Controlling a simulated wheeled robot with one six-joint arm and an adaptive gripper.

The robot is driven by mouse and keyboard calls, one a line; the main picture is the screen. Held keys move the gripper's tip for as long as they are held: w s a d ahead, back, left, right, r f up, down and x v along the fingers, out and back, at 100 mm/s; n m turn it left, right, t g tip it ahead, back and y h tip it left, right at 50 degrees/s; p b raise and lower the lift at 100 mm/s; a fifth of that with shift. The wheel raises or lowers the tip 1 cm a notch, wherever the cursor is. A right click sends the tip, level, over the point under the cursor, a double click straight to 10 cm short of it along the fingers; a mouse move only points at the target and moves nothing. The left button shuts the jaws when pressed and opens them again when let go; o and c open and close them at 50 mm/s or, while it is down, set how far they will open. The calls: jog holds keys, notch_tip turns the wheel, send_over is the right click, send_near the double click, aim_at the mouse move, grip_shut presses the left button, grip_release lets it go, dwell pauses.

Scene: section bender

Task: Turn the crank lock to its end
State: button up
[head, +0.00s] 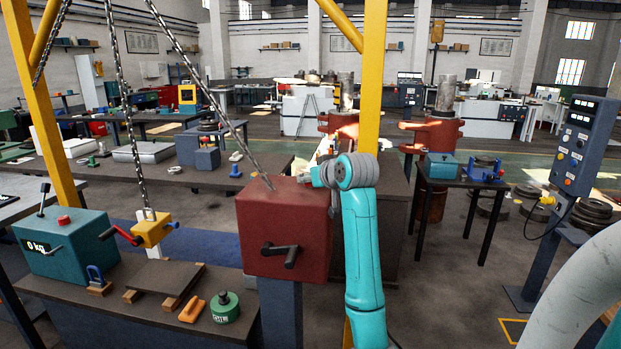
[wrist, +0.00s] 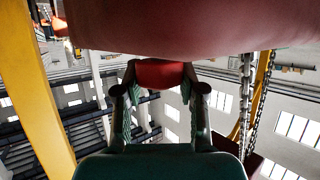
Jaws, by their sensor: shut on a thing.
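A dark red box (head: 285,230) stands on a grey post in the head view, with a black crank (head: 280,252) on its front face. My teal arm rises to the right of this box, and its wrist bends in behind the box's upper right edge. My gripper is hidden there in the head view. In the wrist view my gripper (wrist: 160,92) is shut on a red piece (wrist: 160,73) between its fingertips. A large red surface (wrist: 180,28) hangs close over the fingers. I cannot tell whether the red piece is the crank lock's handle.
A yellow block with a red crank (head: 152,228) hangs on a chain at left, above a bench with a teal box (head: 68,245) and a green weight (head: 224,307). A yellow post (head: 373,80) stands behind my arm. A control pillar (head: 578,150) stands right.

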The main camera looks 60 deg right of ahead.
jog(key=shift+a, duration=0.1)
jog(key=m+g+h, duration=0.4)
jog(key=m, duration=0.2)
jog(key=shift+w+g+h, duration=0.1)
jog(key=shift+g+h, duration=0.3)
jog(key=m+g, duration=0.3)
jog(key=m+g+h, duration=0.1)
jog(key=m+g, duration=0.1)
jog(key=g, duration=0.1)
jog(key=shift+m+g+h, duration=0.3)
jog(key=shift+m, duration=0.1)
jog(key=shift+s, duration=0.2)
jog(key=o, duration=1.2)
jog(key=shift+c, duration=0.2)
jog(key=v, duration=1.1)
jog(key=shift+w+a, duration=0.2)
jog(key=shift+a, duration=0.15)
jog(key=shift+r, duration=0.1)
